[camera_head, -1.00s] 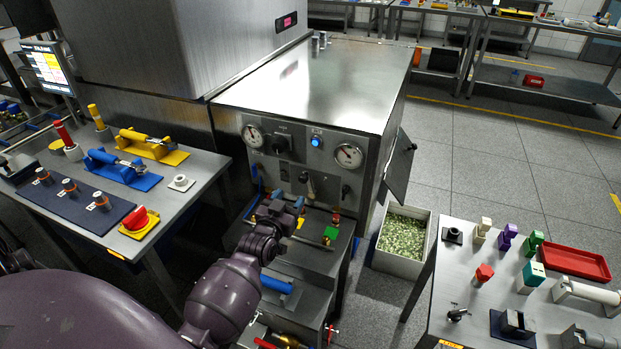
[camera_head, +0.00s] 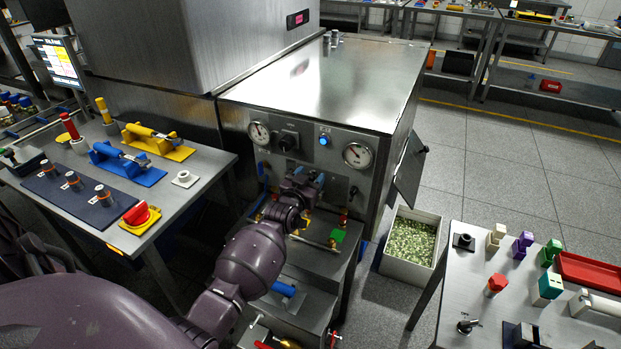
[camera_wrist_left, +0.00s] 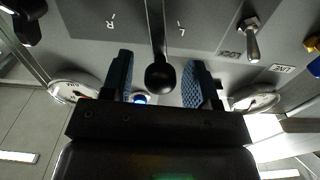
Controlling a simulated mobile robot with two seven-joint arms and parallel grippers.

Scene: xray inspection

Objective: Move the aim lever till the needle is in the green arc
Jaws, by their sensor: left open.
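My left gripper (camera_head: 310,179) is at the front panel of the steel machine, open. In the left wrist view its two blue-padded fingers (camera_wrist_left: 162,82) stand on either side of the black-knobbed aim lever (camera_wrist_left: 159,76), with visible gaps on both sides. The letters R and L flank the lever on the panel. In the head view the gripper hides the lever. Two round white gauges, left (camera_head: 258,134) and right (camera_head: 357,155), sit on the panel; their edges also show in the wrist view. Needle readings and a green arc are too small to tell. My right gripper is not in view.
A black rotary knob (camera_head: 289,142) and a blue button (camera_head: 324,140) are above the gripper. A toggle switch (camera_wrist_left: 252,40) is beside the lever. A side table (camera_head: 200,165) stands left.

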